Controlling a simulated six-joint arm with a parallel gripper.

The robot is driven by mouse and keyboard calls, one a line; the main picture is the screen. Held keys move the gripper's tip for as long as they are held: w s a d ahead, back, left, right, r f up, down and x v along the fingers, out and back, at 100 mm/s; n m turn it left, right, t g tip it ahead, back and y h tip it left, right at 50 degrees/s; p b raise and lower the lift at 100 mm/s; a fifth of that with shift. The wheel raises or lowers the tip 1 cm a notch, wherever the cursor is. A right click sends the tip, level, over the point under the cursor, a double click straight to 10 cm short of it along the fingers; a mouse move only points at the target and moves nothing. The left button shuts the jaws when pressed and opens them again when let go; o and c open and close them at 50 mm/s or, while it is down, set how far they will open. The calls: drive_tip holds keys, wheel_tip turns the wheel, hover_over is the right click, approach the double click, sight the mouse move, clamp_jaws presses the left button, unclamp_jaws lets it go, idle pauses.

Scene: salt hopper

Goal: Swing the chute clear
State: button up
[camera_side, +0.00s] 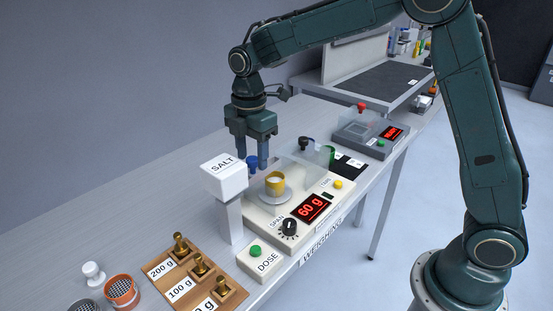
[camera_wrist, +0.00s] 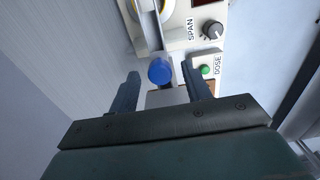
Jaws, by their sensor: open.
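The white salt hopper (camera_side: 225,180) stands on a post at the left end of the weighing station. A blue knob (camera_side: 252,160) shows beside it, partly hidden by my fingers; I take it to be the chute's handle. In the wrist view the blue knob (camera_wrist: 160,71) lies between my fingertips. My gripper (camera_side: 251,154) is open, pointing down, with one finger on each side of the knob; I cannot tell whether either touches it.
The scale display (camera_side: 311,207) reads 60 g. The SPAN dial (camera_side: 289,227) and green DOSE button (camera_side: 256,252) are in front. Brass weights sit in a wooden tray (camera_side: 222,293), with an orange pot (camera_side: 122,292) beside it. The bench behind the hopper is clear.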

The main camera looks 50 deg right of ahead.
clamp_jaws()
drive_tip(key=shift+w, duration=0.15)
drive_tip(key=w+a+n, duration=0.7)
drive_tip(key=a+n, duration=0.1)
drive_tip(key=n, duration=1)
drive_tip(key=shift+w, duration=0.4)
drive_tip(key=shift+a+r, duration=0.1)
idle(0.3)
unclamp_jaws()
